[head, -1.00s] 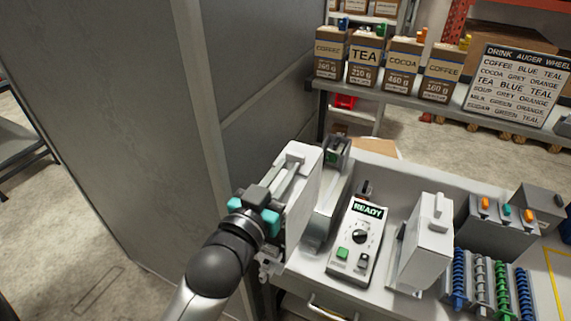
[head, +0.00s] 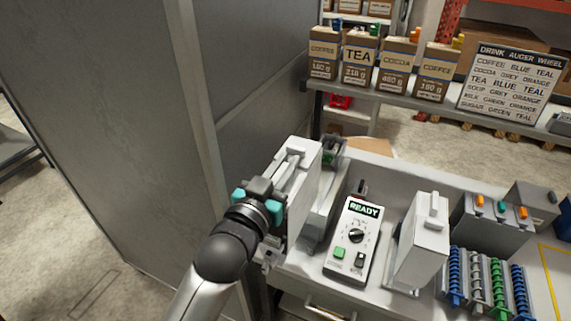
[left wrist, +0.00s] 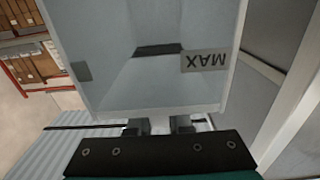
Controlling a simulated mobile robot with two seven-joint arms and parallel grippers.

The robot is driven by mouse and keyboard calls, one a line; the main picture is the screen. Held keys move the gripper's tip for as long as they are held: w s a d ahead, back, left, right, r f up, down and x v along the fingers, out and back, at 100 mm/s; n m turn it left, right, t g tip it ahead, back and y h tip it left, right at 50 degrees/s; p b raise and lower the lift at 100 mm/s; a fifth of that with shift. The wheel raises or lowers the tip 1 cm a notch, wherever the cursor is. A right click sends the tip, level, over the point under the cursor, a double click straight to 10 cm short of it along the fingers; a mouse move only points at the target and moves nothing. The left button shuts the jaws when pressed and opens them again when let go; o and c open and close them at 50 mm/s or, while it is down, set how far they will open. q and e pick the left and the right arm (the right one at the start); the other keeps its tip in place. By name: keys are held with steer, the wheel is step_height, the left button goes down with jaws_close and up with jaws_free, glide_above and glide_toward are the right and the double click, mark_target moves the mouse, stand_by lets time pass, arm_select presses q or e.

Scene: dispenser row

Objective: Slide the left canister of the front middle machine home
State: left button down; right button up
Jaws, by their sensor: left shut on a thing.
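The left canister (head: 305,160), a tall white box with a ridged top, stands roughly upright at the left end of the front middle machine, beside a grey upright part of it (head: 325,195). My left gripper (head: 258,193), with teal fingers, is shut on its near left side. In the left wrist view the canister (left wrist: 150,75) fills the upper middle, with an upside-down MAX label, and the jaws (left wrist: 160,126) are at its edge. Its underside is hidden, so I cannot tell how it sits in the machine. My right gripper is not in view.
The machine's panel (head: 355,240) reads READY. A second white canister (head: 423,245) stands right of it. Several coloured augers (head: 478,277) lie farther right. A grey wall (head: 130,110) rises close on the left. Boxes and a sign (head: 508,85) stand on a shelf behind.

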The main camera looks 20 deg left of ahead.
mark_target(295, 152)
arm_select(q)
steer(key=shift+r, duration=0.15)
steer(key=shift+w+d, duration=0.1)
steer(key=shift+w, duration=3.4)
steer(key=w+b, duration=0.2)
steer(key=w, duration=0.6)
steer(key=shift+d+f, duration=0.15)
steer(key=shift+f, duration=0.15)
steer(key=shift+w+f+b, duration=0.75)
steer(key=shift+f+b, duration=0.1)
